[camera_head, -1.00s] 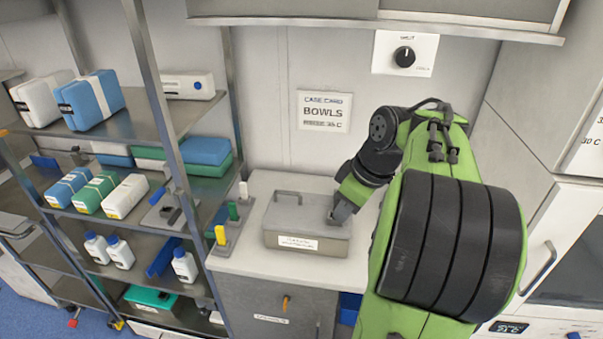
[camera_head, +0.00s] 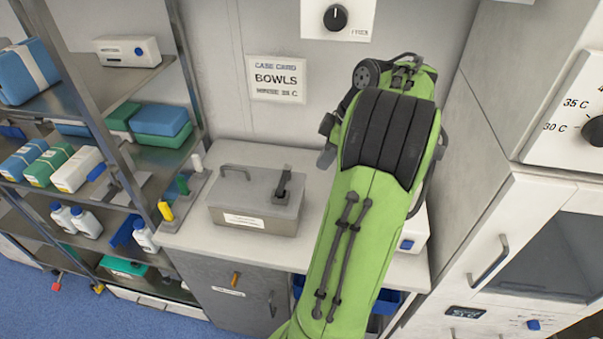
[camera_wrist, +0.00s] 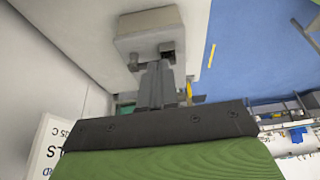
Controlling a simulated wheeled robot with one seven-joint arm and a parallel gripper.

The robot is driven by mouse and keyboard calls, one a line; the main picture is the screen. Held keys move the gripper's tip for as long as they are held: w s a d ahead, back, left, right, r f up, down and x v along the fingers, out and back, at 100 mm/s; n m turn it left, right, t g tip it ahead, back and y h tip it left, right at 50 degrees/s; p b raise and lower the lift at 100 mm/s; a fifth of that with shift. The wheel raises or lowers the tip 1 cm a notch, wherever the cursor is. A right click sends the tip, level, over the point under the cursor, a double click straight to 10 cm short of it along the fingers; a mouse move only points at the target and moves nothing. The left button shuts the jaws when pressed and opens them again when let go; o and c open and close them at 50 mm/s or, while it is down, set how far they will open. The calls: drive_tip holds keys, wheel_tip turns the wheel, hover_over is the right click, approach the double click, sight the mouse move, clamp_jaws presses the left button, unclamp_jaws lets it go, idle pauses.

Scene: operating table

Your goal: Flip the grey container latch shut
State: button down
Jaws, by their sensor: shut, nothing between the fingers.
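The grey container (camera_head: 245,190) stands on the white counter with its lid down and a handle on the left of the lid. Its dark latch (camera_head: 284,183) is at the right side of the lid and looks raised; I cannot tell its exact angle. My gripper's dark end (camera_head: 326,153) shows partly at the left edge of my green arm, right of the container and apart from the latch. In the wrist view my gripper (camera_wrist: 156,68) has its fingers together and empty. A pale grey box lies beyond them there; I cannot tell for certain whether it is the container.
A rack with yellow, green and white pegs (camera_head: 182,189) stands left of the container. A shelf of packs and bottles is further left. A white device (camera_head: 415,232) is partly behind my arm on the right. The counter (camera_head: 200,235) is bare in front of the container.

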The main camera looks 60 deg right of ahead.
sight(284, 184)
drive_tip(key=w+a+f+b, duration=0.1)
drive_tip(key=w+f, duration=0.1)
drive_tip(key=f, duration=0.1)
drive_tip(key=w+a+f+b, duration=0.1)
drive_tip(key=w+f+b, duration=0.1)
drive_tip(key=f, duration=0.1)
drive_tip(key=w+f+b, duration=0.1)
drive_tip(key=w+f, duration=0.1)
drive_tip(key=f, duration=0.1)
drive_tip(key=shift+w+a+b, duration=0.2)
drive_tip(key=shift+a+b, duration=0.1)
drive_tip(key=shift+a, duration=0.1)
drive_tip(key=shift+w+a, duration=0.15)
drive_tip(key=shift+w, duration=0.1)
drive_tip(key=shift+r, duration=0.1)
